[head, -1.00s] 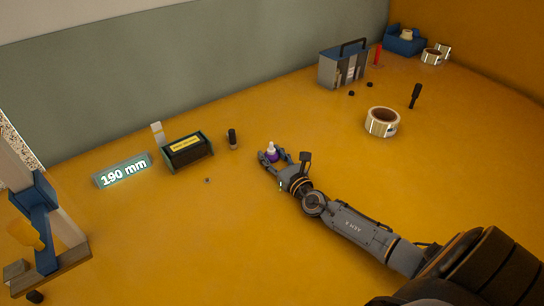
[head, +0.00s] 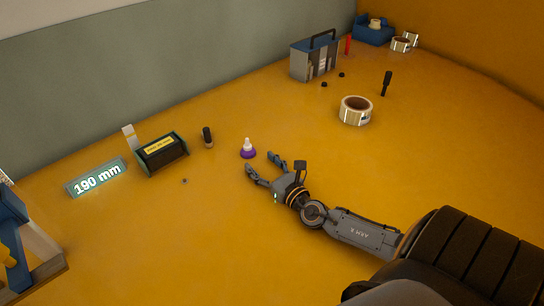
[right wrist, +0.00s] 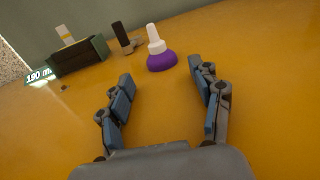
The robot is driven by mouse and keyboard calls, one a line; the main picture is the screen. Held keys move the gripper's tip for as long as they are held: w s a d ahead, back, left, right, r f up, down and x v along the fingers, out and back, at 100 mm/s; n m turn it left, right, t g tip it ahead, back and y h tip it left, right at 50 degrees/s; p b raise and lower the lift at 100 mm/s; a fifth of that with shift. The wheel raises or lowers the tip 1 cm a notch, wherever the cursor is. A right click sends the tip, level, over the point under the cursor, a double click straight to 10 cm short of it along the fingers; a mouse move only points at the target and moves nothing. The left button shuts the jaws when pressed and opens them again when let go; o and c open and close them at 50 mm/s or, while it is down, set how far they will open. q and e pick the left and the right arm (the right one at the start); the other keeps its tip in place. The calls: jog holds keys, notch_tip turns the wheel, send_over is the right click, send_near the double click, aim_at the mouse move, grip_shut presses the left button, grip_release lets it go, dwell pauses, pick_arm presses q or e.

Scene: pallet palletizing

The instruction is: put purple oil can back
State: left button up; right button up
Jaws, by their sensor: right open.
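The purple oil can (head: 248,153) has a round purple base and a white nozzle. It stands upright on the yellow surface (head: 300,170). My right gripper (head: 265,163) is open and empty, with its fingers pointing at the can but apart from it. In the right wrist view the can (right wrist: 161,61) stands beyond the fingertips of my open gripper (right wrist: 160,75), a little nearer the right finger, with bare surface between the fingers. My left gripper does not show.
A tape roll (head: 355,111), black-handled tool (head: 386,83) and grey toolbox (head: 314,58) are farther back.

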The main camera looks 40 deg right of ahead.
jog(key=shift+s+b, duration=0.35)
jog(key=shift+s, duration=2.1)
